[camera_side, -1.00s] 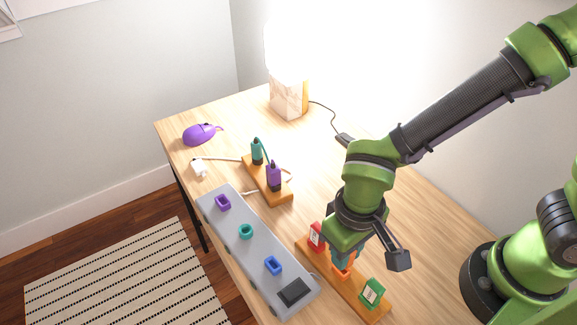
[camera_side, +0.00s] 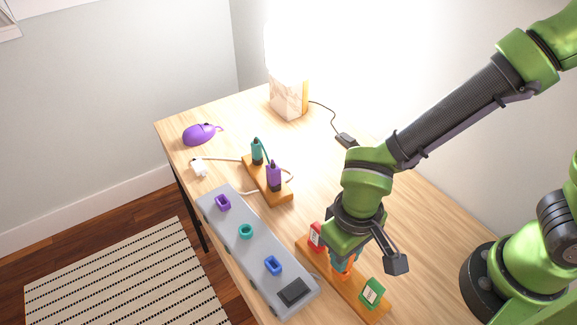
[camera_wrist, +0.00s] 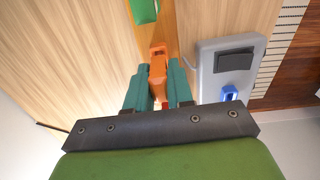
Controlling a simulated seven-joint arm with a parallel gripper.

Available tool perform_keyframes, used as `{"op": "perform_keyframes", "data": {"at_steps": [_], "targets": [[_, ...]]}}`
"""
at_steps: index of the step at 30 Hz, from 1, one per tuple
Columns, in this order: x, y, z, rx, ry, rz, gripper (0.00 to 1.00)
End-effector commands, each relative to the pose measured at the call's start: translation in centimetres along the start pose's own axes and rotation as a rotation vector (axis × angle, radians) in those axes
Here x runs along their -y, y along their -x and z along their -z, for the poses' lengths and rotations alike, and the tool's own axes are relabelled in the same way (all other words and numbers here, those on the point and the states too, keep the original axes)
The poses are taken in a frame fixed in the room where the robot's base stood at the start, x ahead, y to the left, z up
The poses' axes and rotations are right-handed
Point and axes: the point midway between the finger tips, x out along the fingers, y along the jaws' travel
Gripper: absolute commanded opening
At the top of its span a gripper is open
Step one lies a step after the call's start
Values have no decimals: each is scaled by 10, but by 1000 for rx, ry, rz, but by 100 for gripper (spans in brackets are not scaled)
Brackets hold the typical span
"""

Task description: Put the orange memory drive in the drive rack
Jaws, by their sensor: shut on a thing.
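The orange memory drive (camera_side: 347,271) is between my gripper's fingers at the wooden drive rack (camera_side: 356,301). It lies between a red drive (camera_side: 316,236) and a green drive (camera_side: 372,292) on that rack. In the wrist view my gripper (camera_wrist: 158,86) has its teal fingers shut on the orange drive (camera_wrist: 157,70), with the rack (camera_wrist: 166,32) behind it. The fingers and hand hide much of the drive in the side view. I cannot tell whether its lower end is seated in the rack or just above it.
A grey strip (camera_side: 240,217) with purple, teal and blue sockets lies left of the rack. Behind it, a wooden holder (camera_side: 285,198) carries teal and purple plugs. A purple mouse (camera_side: 199,134) and a lamp (camera_side: 289,98) stand farther back.

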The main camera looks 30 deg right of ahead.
Motion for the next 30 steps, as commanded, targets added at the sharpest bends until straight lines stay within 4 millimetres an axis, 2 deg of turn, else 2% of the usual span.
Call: {"op": "perform_keyframes", "data": {"at_steps": [17, 18, 23, 30], "targets": [[0, -15, 0, 1, 0, 0, 0], [0, -15, 0, 1, 0, 0, 25], [0, -14, 0, 0, 0, 0, 49], [0, -14, 0, 0, 1, 0, 51]]}}
